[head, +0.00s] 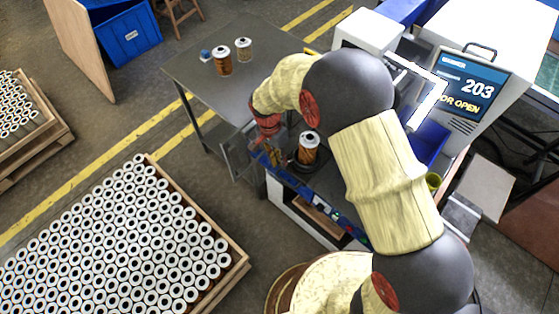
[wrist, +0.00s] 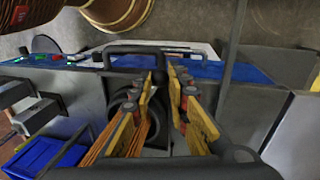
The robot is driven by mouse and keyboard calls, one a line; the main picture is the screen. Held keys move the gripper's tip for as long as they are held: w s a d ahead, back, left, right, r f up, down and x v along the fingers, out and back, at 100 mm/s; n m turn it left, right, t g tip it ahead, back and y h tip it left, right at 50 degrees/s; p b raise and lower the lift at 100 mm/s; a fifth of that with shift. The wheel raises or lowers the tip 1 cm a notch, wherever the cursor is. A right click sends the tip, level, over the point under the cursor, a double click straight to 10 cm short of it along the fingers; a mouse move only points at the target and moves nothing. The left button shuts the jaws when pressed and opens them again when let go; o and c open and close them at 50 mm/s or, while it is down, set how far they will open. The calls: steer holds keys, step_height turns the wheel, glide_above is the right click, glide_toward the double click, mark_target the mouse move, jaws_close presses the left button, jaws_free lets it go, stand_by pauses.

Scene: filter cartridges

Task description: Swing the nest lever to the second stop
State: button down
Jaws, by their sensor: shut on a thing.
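My gripper (head: 270,153) is low at the left front of the test machine, partly hidden by my own wrist in the head view. In the wrist view its orange-yellow fingers (wrist: 162,85) close on a small dark upright piece, which looks like the end of the nest lever (wrist: 160,77). The rest of the lever is hard to separate from the dark parts around it. An orange-and-white filter cartridge (head: 308,150) stands upright in the dark round nest (head: 303,167), to the right of my gripper. The stops cannot be made out.
The machine's screen (head: 474,90) reads 203 and, partly covered, "OR OPEN". A pallet of cartridges (head: 238,268) is at lower left. A blue bin (wrist: 45,158) shows in the wrist view.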

stand_by(0.3)
steer(key=c, duration=1.6)
jaws_free()
steer(key=shift+o, duration=0.2)
step_height(320, 180, up, 12)
steer(key=w+a, duration=0.1)
steer(key=a, duration=0.1)
steer(key=shift+w, duration=0.15)
steer(key=shift+f, duration=0.1)
steer(key=shift+c, duration=0.3)
